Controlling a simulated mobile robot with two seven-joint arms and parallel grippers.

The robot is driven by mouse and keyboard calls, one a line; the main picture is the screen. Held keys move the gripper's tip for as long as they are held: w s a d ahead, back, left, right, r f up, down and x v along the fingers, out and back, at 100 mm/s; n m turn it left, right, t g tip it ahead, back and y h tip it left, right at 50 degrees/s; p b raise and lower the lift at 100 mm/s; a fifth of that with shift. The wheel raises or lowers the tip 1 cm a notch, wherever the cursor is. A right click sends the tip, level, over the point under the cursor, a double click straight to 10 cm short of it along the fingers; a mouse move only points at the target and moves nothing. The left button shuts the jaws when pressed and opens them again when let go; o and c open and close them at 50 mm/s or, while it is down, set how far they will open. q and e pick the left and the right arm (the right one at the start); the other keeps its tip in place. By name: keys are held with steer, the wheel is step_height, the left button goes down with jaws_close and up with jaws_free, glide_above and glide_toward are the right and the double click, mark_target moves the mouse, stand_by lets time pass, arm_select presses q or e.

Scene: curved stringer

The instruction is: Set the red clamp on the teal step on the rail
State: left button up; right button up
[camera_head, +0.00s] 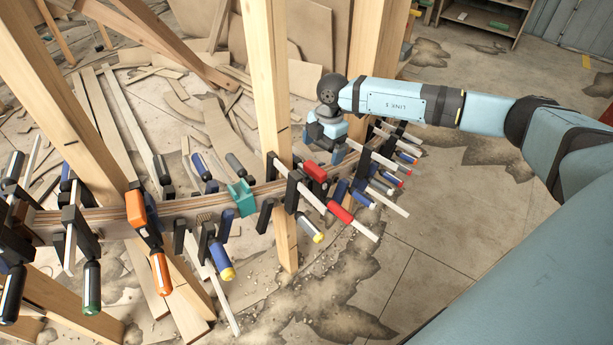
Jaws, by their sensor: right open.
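The curved laminated wood rail (265,192) runs across the scene between wooden posts, with many clamps on it. The teal step (242,198) sits on the rail left of the middle post. The red clamp (316,172) is on the rail just right of that post. It has a red block on a metal bar, and its red handle slants down to the lower right. My right gripper (323,153) is open, just above and behind the red clamp's block, and appears empty. Whether its fingers touch the clamp cannot be told. My left gripper is out of view.
An orange clamp (136,208) and blue-handled clamps (220,258) crowd the rail left of the teal step. Several more clamps (385,165) sit close together on its right end. Wooden posts (266,80) rise beside the rail. Loose planks litter the floor behind; the floor at right is clear.

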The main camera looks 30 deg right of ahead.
mark_target(315, 167)
steer(key=f, duration=0.2)
steer(key=shift+a+f, duration=0.25)
steer(key=shift+f, duration=0.05)
steer(key=f, duration=0.1)
steer(key=a+f, duration=0.1)
steer(key=f, duration=0.3)
steer(key=shift+w+a+b, duration=0.15)
steer(key=shift+a+b, duration=0.15)
steer(key=shift+b, duration=0.1)
steer(key=shift+r, duration=0.1)
steer(key=c, duration=1.3)
steer(key=shift+c, duration=0.2)
